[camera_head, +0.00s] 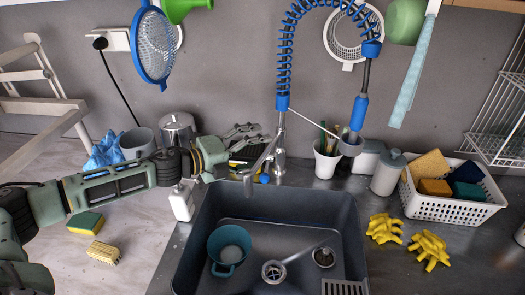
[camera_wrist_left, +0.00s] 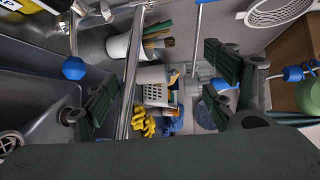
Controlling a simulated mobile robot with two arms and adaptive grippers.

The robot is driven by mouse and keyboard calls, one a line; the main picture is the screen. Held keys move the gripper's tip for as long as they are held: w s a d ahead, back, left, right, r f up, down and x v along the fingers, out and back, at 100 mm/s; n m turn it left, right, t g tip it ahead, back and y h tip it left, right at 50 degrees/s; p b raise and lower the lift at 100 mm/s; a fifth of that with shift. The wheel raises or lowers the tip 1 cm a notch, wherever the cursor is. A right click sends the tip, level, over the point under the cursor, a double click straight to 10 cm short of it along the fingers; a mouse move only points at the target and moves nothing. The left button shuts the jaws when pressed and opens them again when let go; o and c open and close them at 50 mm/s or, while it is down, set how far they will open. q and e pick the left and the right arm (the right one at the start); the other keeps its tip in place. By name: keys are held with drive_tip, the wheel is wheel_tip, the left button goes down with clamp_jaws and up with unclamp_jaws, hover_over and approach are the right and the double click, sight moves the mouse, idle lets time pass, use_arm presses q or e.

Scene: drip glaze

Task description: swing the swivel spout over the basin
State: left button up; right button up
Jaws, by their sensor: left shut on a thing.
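The metal swivel spout (camera_head: 262,164) leans down and left from the tap's base (camera_head: 279,160). Its lower end appears at the back rim of the dark basin (camera_head: 345,215), left of the tap. My left gripper (camera_head: 246,150) reaches in from the left, at the spout behind the basin. In the left wrist view a shiny metal tube, the spout (camera_wrist_left: 130,75), passes between the fingers of my left gripper (camera_wrist_left: 160,92), nearer the left finger. The gripper is shut on the spout, though the exact contact is hard to see. My right gripper is out of view.
A teal mug (camera_head: 229,245) sits in the basin. A white soap bottle (camera_head: 181,203) stands at its left edge. A brush cup (camera_head: 326,160), a canister (camera_head: 388,174) and a white basket (camera_head: 450,205) stand right of the tap.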

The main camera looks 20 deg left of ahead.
use_arm(q)
wheel_tip(320, 180, up, 2)
drive_tip(key=shift+s+r, duration=0.15)
drive_tip(key=s, duration=0.1)
drive_tip(key=s+r+b, duration=0.1)
drive_tip(key=shift+s+a, duration=0.35)
drive_tip(key=c, duration=0.6)
drive_tip(key=s+a+b, duration=0.2)
drive_tip(key=b, duration=0.1)
drive_tip(key=shift+s+a, duration=0.1)
drive_tip(key=shift+c, duration=0.2)
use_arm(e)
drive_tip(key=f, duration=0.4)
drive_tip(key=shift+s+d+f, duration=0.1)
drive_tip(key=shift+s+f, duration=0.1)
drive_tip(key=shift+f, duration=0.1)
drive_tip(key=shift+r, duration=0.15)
use_arm(q)
drive_tip(key=shift+c, duration=0.3)
